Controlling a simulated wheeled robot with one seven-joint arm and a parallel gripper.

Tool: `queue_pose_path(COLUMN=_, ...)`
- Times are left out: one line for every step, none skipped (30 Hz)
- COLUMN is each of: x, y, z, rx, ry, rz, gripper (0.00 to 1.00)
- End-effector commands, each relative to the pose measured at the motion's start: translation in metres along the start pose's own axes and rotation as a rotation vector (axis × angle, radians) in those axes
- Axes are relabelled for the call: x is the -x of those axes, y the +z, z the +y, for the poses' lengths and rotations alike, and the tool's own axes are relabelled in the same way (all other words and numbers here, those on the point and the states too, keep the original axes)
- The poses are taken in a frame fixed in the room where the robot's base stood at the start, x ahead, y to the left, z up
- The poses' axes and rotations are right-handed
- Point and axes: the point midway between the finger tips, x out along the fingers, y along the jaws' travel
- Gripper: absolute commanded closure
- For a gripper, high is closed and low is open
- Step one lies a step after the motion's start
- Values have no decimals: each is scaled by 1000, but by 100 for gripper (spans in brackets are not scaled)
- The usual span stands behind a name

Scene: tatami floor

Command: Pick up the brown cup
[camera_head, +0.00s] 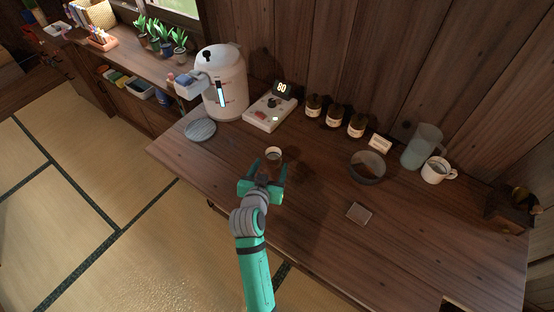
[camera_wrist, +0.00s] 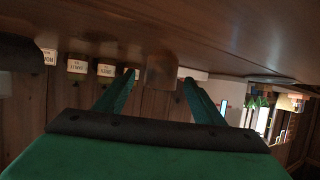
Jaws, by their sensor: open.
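The brown cup (camera_head: 273,153) stands upright on the dark wooden counter (camera_head: 215,165), small and with a pale rim. My gripper (camera_head: 269,170) is open and empty, low over the counter on the near side of the cup, with one finger to each side. In the wrist view, which looks upside down, the cup (camera_wrist: 161,71) appears between and just beyond the two green fingertips (camera_wrist: 158,75). I cannot tell whether the fingers touch it. The lower part of the cup is partly hidden by my gripper in the head view.
To the right are a dark bowl (camera_head: 367,167), a glass pitcher (camera_head: 423,147), a white mug (camera_head: 437,170) and a flat square coaster (camera_head: 359,213). Counter around the cup is clear.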

Motion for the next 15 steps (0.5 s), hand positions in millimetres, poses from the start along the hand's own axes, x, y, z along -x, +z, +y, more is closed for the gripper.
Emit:
queue_pose_path(x=-6, y=0, z=-1, rx=0, ry=-1, rz=0, gripper=37)
queue_pose_path(x=-8, y=0, z=-1, rx=0, ry=-1, rz=-1, gripper=37)
queue_pose_path(x=-11, y=0, z=-2, rx=0, ry=-2, rz=0, gripper=37)
queue_pose_path(x=-12, y=0, z=-2, rx=0, ry=-3, rz=0, gripper=37)
queue_pose_path(x=-13, y=0, z=-2, rx=0, ry=-3, rz=0, gripper=37)
queue_pose_path(x=-15, y=1, z=-2, rx=1, ry=-3, rz=-1, gripper=37)
queue_pose_path(x=-17, y=1, z=-2, rx=1, ry=-3, rz=-1, gripper=37)
queue_pose_path(x=-20, y=2, z=-2, rx=1, ry=-3, rz=-1, gripper=37)
queue_pose_path(x=-24, y=3, z=-2, rx=1, ry=-2, rz=-1, gripper=37)
queue_pose_path(x=-28, y=4, z=-2, rx=0, ry=-1, rz=-1, gripper=37)
queue_pose_path(x=-33, y=4, z=-1, rx=0, ry=-1, rz=-1, gripper=37)
queue_pose_path(x=-39, y=6, z=-1, rx=0, ry=-1, rz=-1, gripper=37)
queue_pose_path(x=-43, y=7, z=-1, rx=0, ry=-1, rz=-2, gripper=37)
queue_pose_path(x=-47, y=8, z=-1, rx=0, ry=0, rz=-2, gripper=37)
queue_pose_path(x=-53, y=7, z=-1, rx=0, ry=0, rz=0, gripper=37)
